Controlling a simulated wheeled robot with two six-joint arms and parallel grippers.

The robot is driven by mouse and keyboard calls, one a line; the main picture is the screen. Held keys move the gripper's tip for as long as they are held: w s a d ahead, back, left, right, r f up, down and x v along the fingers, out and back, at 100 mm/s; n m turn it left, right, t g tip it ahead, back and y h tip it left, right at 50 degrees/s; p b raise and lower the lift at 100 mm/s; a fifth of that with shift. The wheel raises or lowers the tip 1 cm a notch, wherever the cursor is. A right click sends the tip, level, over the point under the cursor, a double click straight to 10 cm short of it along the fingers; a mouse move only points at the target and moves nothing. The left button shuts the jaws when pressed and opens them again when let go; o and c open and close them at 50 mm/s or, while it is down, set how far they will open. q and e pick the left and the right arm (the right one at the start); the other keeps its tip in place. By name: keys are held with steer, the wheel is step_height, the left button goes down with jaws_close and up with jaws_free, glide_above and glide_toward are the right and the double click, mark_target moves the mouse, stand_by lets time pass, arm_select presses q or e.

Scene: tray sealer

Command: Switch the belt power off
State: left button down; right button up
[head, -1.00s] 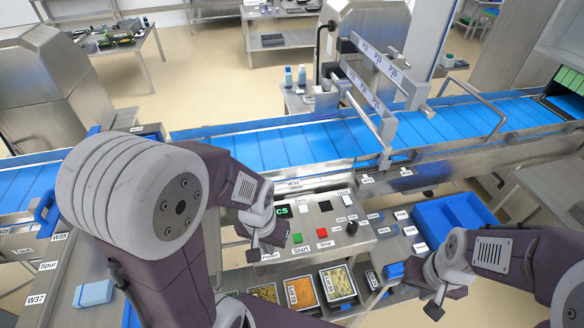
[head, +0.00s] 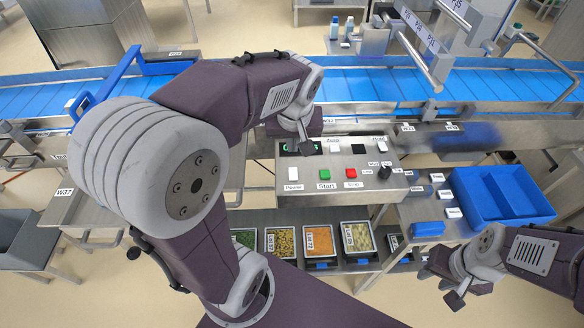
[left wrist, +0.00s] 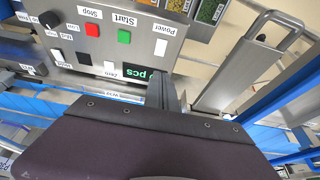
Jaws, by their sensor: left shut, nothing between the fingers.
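The grey control panel (head: 345,190) stands in front of the belt. Its white switch labelled Power (head: 293,174) is at the left end, beside the green Start button (head: 324,173) and the red Stop button (head: 352,172). The Power switch (left wrist: 160,47) is also clear in the left wrist view. My left gripper (head: 313,153) is shut and empty, over the panel's back-left part near the green display (head: 288,148), which it partly hides. It is apart from the Power switch. My right gripper (head: 446,293) hangs at lower right, away from the panel; its jaws are unclear.
The blue belt (head: 375,88) runs behind the panel. A black knob (head: 384,172) and other small switches sit at the panel's right. A blue bin (head: 520,213) stands to the right. Food trays (head: 320,243) lie on a shelf below.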

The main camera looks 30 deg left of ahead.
mark_target(291, 176)
arm_select(q)
steer(key=x, duration=0.4)
steer(key=b+x, duration=0.1)
steer(key=x, duration=0.4)
steer(key=b+x, duration=0.1)
steer(key=x, duration=0.4)
steer(key=shift+s+d+f, duration=0.1)
steer(key=shift+s+d, duration=0.05)
steer(key=shift+s, duration=0.2)
steer(key=shift+f, duration=0.1)
steer(key=shift+f+b, duration=0.2)
steer(key=shift+b, duration=0.15)
steer(key=shift+s+f, duration=0.15)
steer(key=shift+s, duration=0.05)
steer(key=shift+s+d, duration=0.15)
steer(key=shift+s+d+b, duration=0.25)
steer(key=shift+s+b, duration=0.1)
steer(key=shift+s, duration=0.1)
